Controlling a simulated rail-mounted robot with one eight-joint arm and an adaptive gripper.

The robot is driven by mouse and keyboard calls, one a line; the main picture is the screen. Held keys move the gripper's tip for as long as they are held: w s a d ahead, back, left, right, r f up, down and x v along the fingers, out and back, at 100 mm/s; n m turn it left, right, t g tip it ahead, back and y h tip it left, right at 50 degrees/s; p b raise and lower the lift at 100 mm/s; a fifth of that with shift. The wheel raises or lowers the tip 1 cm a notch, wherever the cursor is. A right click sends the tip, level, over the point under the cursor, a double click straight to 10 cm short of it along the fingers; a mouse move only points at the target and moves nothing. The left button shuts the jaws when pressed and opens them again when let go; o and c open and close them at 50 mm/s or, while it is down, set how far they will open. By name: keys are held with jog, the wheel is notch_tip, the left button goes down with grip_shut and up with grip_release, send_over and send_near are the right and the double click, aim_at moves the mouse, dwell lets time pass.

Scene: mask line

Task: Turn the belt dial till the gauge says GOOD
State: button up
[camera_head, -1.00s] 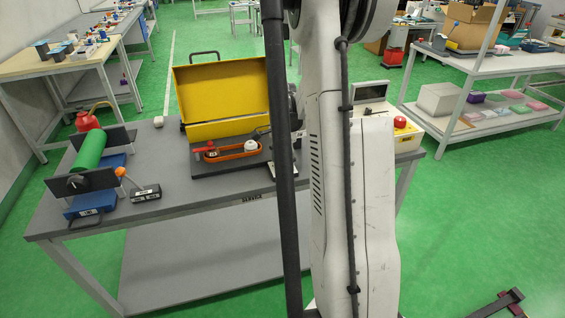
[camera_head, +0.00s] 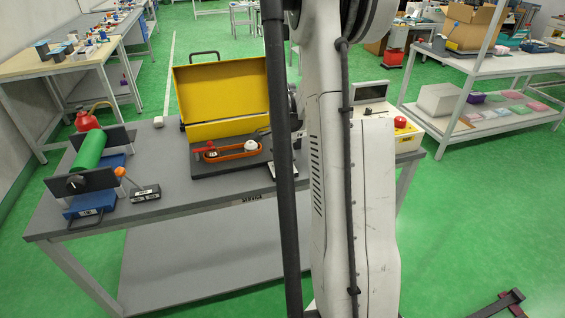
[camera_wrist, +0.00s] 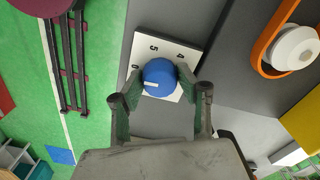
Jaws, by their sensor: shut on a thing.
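The belt dial is a blue round knob (camera_wrist: 159,76) with a white mark, on a white plate (camera_wrist: 184,54) with black numbers, in the wrist view. My gripper (camera_wrist: 158,82) has a finger on each side of the knob and is shut on it. An orange belt (camera_wrist: 262,40) runs around a white pulley (camera_wrist: 294,47) to the right of the plate. In the head view the orange belt (camera_head: 233,155) and white pulley (camera_head: 251,145) lie on a dark board. I cannot make out a gauge reading.
An open yellow case (camera_head: 220,92) stands behind the belt on the grey table (camera_head: 190,190). A green roller (camera_head: 89,150) on a blue-based stand is at the left. A box with a red button (camera_head: 400,122) and a small screen stands at the right.

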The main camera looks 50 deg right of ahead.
jog(key=n+b, duration=0.1)
jog(key=n, duration=0.3)
jog(key=shift+n+b, duration=0.4)
jog(key=n+b, duration=0.1)
jog(key=n, duration=0.3)
jog(key=shift+n, duration=0.3)
jog(key=n+b, duration=0.1)
jog(key=n, duration=0.4)
jog(key=n+b, duration=0.1)
jog(key=n, duration=0.8)
jog(key=shift+n, duration=0.3)
jog(key=n+b, duration=0.1)
jog(key=n, duration=1.2)
jog(key=shift+n, duration=0.4)
